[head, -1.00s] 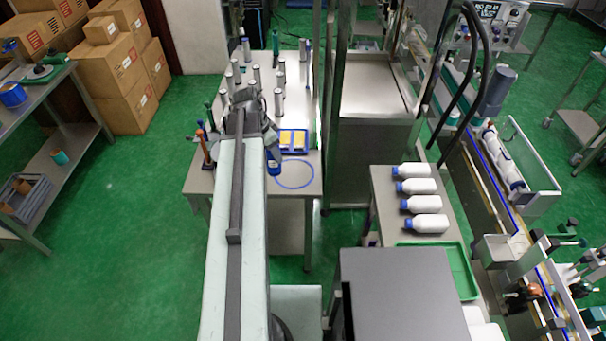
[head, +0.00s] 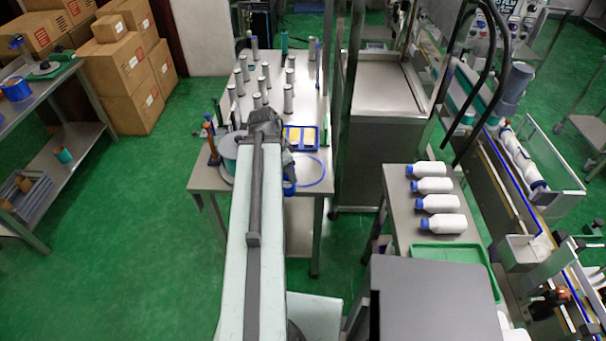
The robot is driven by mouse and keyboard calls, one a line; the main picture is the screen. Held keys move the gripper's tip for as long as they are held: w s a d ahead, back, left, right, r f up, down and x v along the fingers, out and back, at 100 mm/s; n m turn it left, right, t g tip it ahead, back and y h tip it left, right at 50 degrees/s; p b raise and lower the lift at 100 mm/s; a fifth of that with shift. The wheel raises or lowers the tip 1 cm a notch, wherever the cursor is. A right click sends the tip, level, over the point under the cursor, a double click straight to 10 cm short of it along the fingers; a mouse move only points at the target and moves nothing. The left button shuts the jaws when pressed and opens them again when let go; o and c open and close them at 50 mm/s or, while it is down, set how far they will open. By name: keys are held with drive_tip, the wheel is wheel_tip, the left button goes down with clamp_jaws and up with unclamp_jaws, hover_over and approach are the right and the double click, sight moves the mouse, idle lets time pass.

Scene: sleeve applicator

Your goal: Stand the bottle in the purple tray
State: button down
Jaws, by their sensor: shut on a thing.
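My gripper (head: 287,166) is at the end of my outstretched arm, over the near part of the far steel table, and is mostly hidden by the arm. It is shut on the bottle (head: 289,187), of which only a dark blue part shows below the jaws, by the table's front edge. The bottle's remaining shape is hidden. No purple tray shows clearly. A small purple patch (head: 387,244) shows beside the right-hand table, too little of it to tell what it is.
A blue tray with yellow blocks (head: 301,138) and a blue ring (head: 318,181) are on the far table (head: 210,180), with several grey cylinders behind. Several white bottles with blue caps (head: 436,203) lie on the right table, near a green tray (head: 455,252). Green floor lies open at left.

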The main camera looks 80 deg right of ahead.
drive_tip(key=s+d+f+b, duration=0.1)
drive_tip(key=d, duration=0.4)
drive_tip(key=s+d+f+b, duration=0.1)
drive_tip(key=d+f+b, duration=0.1)
drive_tip(key=d, duration=0.3)
drive_tip(key=s+d+f+b, duration=0.1)
drive_tip(key=d+f+b, duration=0.1)
drive_tip(key=d, duration=0.3)
drive_tip(key=shift+s+d+f, duration=0.1)
drive_tip(key=shift+d+f, duration=0.05)
drive_tip(key=shift+d, duration=0.15)
drive_tip(key=c, duration=0.7)
unclamp_jaws()
drive_tip(key=p+v, duration=1.1)
drive_tip(key=v, duration=0.1)
drive_tip(key=shift+r+p, duration=0.25)
drive_tip(key=shift+p, duration=0.1)
